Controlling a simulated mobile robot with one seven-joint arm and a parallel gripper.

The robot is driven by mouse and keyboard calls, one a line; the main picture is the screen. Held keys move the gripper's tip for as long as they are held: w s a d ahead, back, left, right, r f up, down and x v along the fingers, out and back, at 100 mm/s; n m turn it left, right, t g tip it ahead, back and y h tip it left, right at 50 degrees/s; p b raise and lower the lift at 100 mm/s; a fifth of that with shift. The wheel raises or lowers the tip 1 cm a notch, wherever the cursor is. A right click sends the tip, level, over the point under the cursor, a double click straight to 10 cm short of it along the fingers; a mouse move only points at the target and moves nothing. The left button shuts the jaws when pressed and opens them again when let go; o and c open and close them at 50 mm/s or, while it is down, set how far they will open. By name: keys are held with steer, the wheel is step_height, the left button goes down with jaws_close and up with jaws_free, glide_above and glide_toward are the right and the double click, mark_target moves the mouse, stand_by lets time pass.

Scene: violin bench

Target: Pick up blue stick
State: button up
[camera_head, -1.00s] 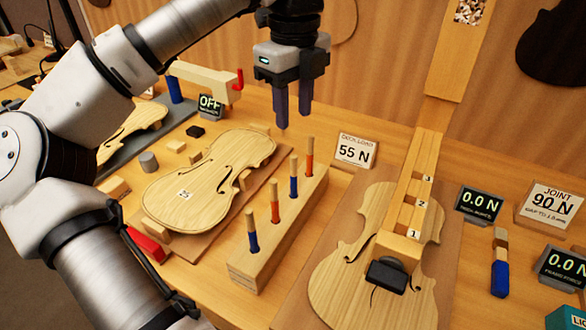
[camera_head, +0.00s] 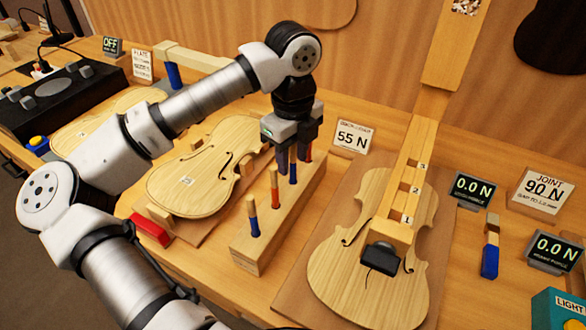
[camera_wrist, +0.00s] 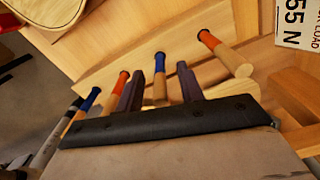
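A wooden block (camera_head: 245,265) holds a row of upright sticks with blue or orange lower parts and bare wood tops. The front blue stick (camera_head: 253,222) stands clear of my gripper. My gripper (camera_head: 292,163) points down over the rear half of the row. In the wrist view its two dark fingers (camera_wrist: 160,74) are apart, with the farther blue stick (camera_wrist: 159,62) between them and gaps on both sides. That stick's blue part (camera_head: 293,175) shows just below the fingers in the head view; its top is hidden there.
Close neighbours are an orange stick (camera_head: 274,190) in front and another orange stick (camera_wrist: 207,38) behind. A violin plate (camera_head: 205,170) lies left of the block, and a violin body with a neck (camera_head: 335,280) lies right. A "55 N" sign (camera_head: 353,137) stands behind.

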steer(key=shift+f, duration=0.5)
jaws_close()
steer(key=shift+r, duration=0.15)
step_height(320, 180, up, 27)
steer(key=p, duration=0.4)
stand_by(0.8)
steer(key=shift+s, duration=0.1)
